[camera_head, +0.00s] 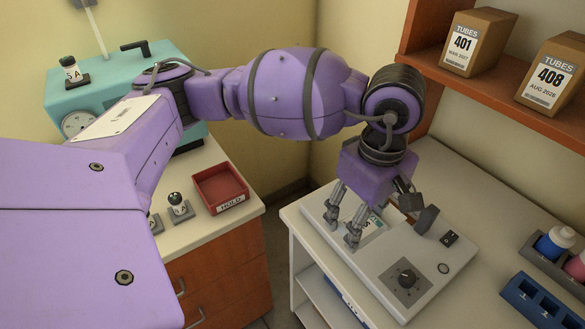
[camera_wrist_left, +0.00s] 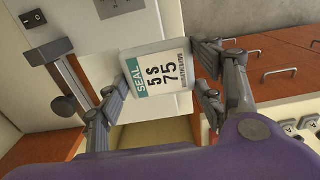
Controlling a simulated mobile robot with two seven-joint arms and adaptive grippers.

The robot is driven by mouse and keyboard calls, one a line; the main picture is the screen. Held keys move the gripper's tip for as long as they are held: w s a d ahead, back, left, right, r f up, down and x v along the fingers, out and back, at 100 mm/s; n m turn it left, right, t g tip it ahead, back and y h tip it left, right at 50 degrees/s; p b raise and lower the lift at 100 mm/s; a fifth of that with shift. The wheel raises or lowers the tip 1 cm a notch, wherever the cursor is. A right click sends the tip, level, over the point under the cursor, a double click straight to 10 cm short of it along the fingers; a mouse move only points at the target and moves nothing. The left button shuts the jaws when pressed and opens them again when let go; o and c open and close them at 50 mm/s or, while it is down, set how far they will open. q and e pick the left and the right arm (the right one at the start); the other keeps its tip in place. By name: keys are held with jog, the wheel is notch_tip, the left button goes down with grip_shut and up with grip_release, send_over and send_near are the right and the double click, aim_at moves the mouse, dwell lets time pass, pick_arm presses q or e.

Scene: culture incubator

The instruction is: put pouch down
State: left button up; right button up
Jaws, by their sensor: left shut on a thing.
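The pouch (camera_wrist_left: 160,82) is a pale packet with a label reading "SEAL 5 S 75", a teal band and a barcode. My left gripper (camera_head: 342,228) is shut on it, with fingers at two opposite edges in the left wrist view. In the head view the pouch (camera_head: 371,227) partly shows behind the fingers, over the left part of a pale machine (camera_head: 400,258) with a dial, a switch and a dark-ended lever. I cannot tell whether the pouch touches the machine. My right gripper is out of view.
A red tray (camera_head: 220,187) marked HOLD sits on the left counter, near small labelled stands (camera_head: 178,207). A teal machine (camera_head: 110,85) stands behind. A blue rack (camera_head: 540,300) and bottles (camera_head: 556,243) are at the right. Boxes marked TUBES (camera_head: 478,42) stand on a shelf.

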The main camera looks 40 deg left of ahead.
pick_arm(q)
jog(key=w+f, duration=0.1)
jog(key=w+a+f, duration=0.1)
jog(key=f, duration=0.1)
jog(key=w+f, duration=0.1)
jog(key=shift+w+a+f, duration=0.1)
jog(key=shift+a+f, duration=0.2)
jog(key=shift+a, duration=0.1)
jog(key=shift+w+a+f, duration=0.2)
jog(key=shift+w+f, duration=0.35)
jog(key=shift+f, duration=0.1)
notch_tip(320, 180, down, 3)
jog(key=shift+w+a+f, duration=0.1)
jog(key=shift+w+f, duration=0.05)
jog(key=shift+f, duration=0.05)
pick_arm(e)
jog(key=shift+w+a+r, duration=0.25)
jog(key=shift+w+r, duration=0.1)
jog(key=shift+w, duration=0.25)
pick_arm(q)
jog(key=o, duration=1.1)
jog(key=shift+o, duration=0.3)
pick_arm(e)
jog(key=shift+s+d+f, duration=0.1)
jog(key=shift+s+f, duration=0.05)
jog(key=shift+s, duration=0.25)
